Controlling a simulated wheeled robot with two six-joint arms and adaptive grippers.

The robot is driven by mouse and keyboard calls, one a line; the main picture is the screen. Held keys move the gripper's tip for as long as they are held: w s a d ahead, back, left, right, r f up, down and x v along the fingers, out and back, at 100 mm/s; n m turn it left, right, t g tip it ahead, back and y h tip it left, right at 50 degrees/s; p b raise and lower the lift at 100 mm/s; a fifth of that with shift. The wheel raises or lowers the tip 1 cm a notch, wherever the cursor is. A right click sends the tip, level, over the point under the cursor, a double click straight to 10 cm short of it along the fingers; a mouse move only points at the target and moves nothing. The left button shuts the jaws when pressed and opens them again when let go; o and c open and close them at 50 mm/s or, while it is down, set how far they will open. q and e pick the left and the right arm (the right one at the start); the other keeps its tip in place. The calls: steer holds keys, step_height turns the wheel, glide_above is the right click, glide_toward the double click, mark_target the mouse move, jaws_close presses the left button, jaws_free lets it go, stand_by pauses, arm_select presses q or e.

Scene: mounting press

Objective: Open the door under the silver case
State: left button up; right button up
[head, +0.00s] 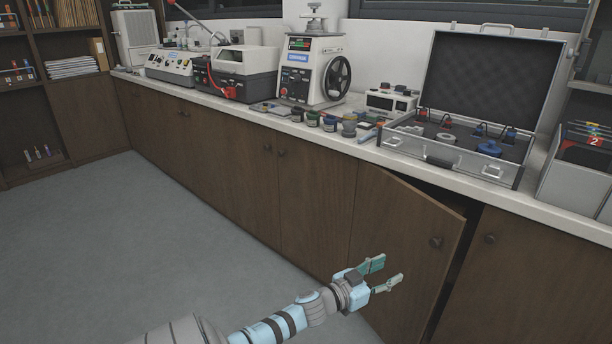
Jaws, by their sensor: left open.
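The silver case (455,160) stands with its lid up on the white counter at the right. Below it, a brown cabinet door (400,245) stands partly ajar, with a dark gap along its right and top edges. Its round dark knob (436,242) is near the right edge. My left gripper (387,273) is in front of the door, below and to the left of the knob. Its two green fingers are apart, with nothing between them. It does not hold the knob. My right gripper is not in view.
The white counter (240,111) carries a mounting press (311,70), several small jars and other devices. A closed cabinet door (520,270) is right of the ajar one, and closed doors (313,200) continue to the left. The grey floor (150,220) is clear at the left.

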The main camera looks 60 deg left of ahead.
arm_select(q)
steer(key=s+f+g+y+p, duration=0.1)
steer(key=s+f+g, duration=0.3)
steer(key=s+f, duration=0.6)
steer(key=s+d+f+n+g+y+p, duration=0.1)
steer(key=s+f+g, duration=0.4)
steer(key=s+f, duration=0.5)
step_height(320, 180, down, 8)
steer(key=shift+s+y+p, duration=0.35)
steer(key=shift+y, duration=0.35)
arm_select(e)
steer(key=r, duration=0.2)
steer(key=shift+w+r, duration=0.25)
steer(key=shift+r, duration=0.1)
